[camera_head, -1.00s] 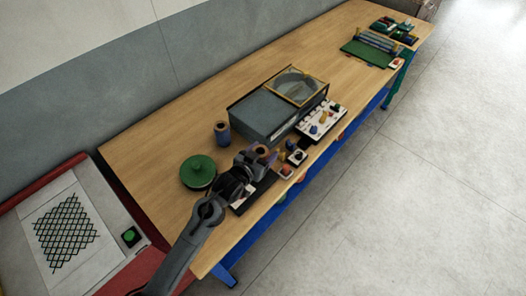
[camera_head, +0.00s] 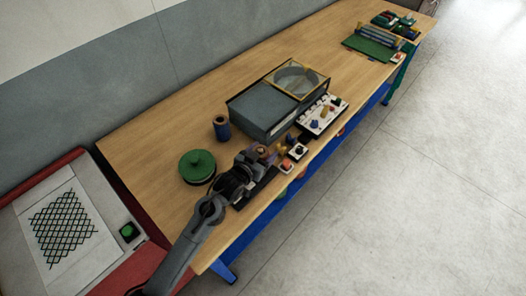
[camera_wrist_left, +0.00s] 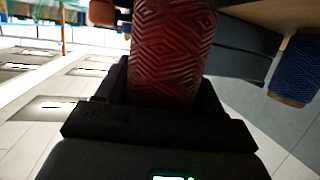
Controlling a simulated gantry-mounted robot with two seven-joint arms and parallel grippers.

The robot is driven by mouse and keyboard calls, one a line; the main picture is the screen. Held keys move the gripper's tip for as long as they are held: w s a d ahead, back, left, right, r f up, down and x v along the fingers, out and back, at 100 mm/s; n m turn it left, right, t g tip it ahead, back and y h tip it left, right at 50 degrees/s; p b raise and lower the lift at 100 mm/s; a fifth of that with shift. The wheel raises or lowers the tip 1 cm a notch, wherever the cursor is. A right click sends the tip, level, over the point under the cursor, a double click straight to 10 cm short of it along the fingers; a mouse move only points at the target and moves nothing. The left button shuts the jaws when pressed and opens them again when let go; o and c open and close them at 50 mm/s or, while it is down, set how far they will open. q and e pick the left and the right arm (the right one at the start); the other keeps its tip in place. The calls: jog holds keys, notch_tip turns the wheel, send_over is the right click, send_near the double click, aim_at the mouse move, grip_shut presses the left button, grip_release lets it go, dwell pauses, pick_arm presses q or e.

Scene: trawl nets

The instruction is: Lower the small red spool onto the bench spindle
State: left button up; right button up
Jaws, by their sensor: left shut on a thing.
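My left gripper (camera_head: 262,156) is over the near edge of the bench and shut on the small red spool. In the left wrist view the spool (camera_wrist_left: 172,50) has a red diamond-patterned winding and stands between the two dark fingers. In the head view only its brown top (camera_head: 263,148) shows, and the gripper hides the rest. I cannot make out the bench spindle in either view, so I cannot tell whether the spool touches it. My right gripper is not in view.
A blue spool (camera_head: 221,128) stands behind the gripper, and a green lidded round (camera_head: 197,168) is to its left. A grey box (camera_head: 262,112), a white board with small parts (camera_head: 322,116) and small switch boxes (camera_head: 297,151) lie to the right. The bench's back left (camera_head: 165,125) is clear.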

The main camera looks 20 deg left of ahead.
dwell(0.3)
pick_arm(q)
jog(key=o, duration=1.2)
jog(key=shift+f, duration=0.1)
jog(key=p+v, duration=0.1)
jog(key=v, duration=0.9)
jog(key=shift+s, duration=0.35)
jog(key=shift+a, duration=0.1)
